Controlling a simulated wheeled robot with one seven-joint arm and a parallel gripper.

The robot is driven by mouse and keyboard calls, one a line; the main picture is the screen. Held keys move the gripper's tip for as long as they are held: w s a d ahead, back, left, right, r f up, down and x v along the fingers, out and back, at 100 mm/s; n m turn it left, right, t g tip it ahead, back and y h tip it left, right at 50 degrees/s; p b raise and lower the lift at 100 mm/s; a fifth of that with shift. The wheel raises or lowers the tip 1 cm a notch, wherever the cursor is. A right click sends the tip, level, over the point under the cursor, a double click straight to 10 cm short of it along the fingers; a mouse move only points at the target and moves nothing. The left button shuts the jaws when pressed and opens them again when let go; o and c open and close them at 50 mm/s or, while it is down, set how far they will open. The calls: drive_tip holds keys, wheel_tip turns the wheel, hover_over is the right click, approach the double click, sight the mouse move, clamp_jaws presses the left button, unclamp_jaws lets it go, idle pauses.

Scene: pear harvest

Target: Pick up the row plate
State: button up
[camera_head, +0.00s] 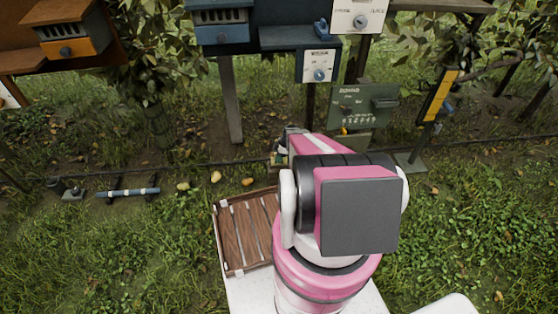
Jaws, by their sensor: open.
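I cannot tell for sure which thing is the row plate. A dark green panel (362,106) with small fittings and pale lettering stands on a post beyond my arm. A tilted yellow-and-black plate (438,96) stands on a post to its right. My gripper (281,153) shows only in part past the far end of my pink arm, low in front of the posts. It is open. I see nothing held in it, but my arm hides much of the area around it.
A wooden slatted crate (219,238) sits at my front left, partly behind my arm. Several yellow pears (216,177) lie on the grass beyond it. A blue-grey bar (128,192) rests on low stands at left. Boxes and dial panels (319,67) hang on posts behind. Grass at right is open.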

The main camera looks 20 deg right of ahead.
clamp_jaws()
drive_tip(key=shift+r, duration=0.1)
